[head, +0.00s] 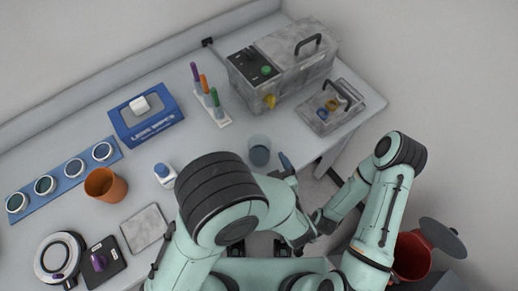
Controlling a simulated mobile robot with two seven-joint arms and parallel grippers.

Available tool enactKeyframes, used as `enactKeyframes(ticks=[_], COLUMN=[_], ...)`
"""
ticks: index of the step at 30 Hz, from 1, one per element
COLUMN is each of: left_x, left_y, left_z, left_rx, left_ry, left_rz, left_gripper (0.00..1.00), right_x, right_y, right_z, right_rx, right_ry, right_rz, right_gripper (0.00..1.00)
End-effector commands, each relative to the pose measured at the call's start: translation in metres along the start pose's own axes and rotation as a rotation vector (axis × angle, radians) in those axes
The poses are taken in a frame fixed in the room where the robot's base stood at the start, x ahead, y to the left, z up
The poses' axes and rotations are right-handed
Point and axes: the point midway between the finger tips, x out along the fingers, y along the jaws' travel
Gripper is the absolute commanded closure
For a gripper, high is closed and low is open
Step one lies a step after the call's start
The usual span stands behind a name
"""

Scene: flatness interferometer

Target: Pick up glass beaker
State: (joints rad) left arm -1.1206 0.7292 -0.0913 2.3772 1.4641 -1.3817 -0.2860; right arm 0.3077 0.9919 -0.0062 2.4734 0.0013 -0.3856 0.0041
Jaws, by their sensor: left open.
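The glass beaker (259,144) stands upright on the bench near its front edge, a clear cup with a blue-grey tint low down. My left gripper (281,168) is just to the right of and in front of the beaker. It is open, with one dark finger showing beside the beaker; my own arm hides much of the rest. I see no contact with the beaker. My right arm bends down toward the middle, and its gripper (318,222) shows only as dark parts near my left arm, its jaws unclear.
Behind the beaker are a pen rack (213,112) and a grey instrument box (283,68). A clear lidded case (331,108) is to the right. A small bottle (165,174), orange cup (104,186) and blue wipes box (146,119) are left. A red bin (412,256) stands off the bench.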

Motion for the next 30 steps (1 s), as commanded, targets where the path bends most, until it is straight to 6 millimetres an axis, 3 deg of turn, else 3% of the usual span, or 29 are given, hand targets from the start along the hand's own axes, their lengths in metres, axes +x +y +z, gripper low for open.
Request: enactKeyframes(ticks=[8,15,25,30], left_x=[0.023,0.058,0.065,0.065], left_y=[0.000,0.001,0.001,0.001], left_z=[-0.003,-0.007,-0.006,-0.006], left_rx=[-0.002,-0.001,-0.001,-0.001], left_ry=[0.000,0.001,0.001,0.001], left_rz=[-0.002,-0.002,0.001,0.001], left_gripper=[0.02,0.02,0.02,0.57], right_x=[-0.004,-0.010,-0.010,-0.010], right_y=[-0.002,-0.005,-0.005,-0.005], right_z=[-0.002,-0.004,-0.004,-0.004], right_rx=[-0.001,-0.003,-0.003,-0.003], right_ry=[0.003,0.007,0.007,0.007], right_rz=[-0.001,-0.003,-0.003,-0.003], right_gripper=[0.44,0.44,0.44,0.44])
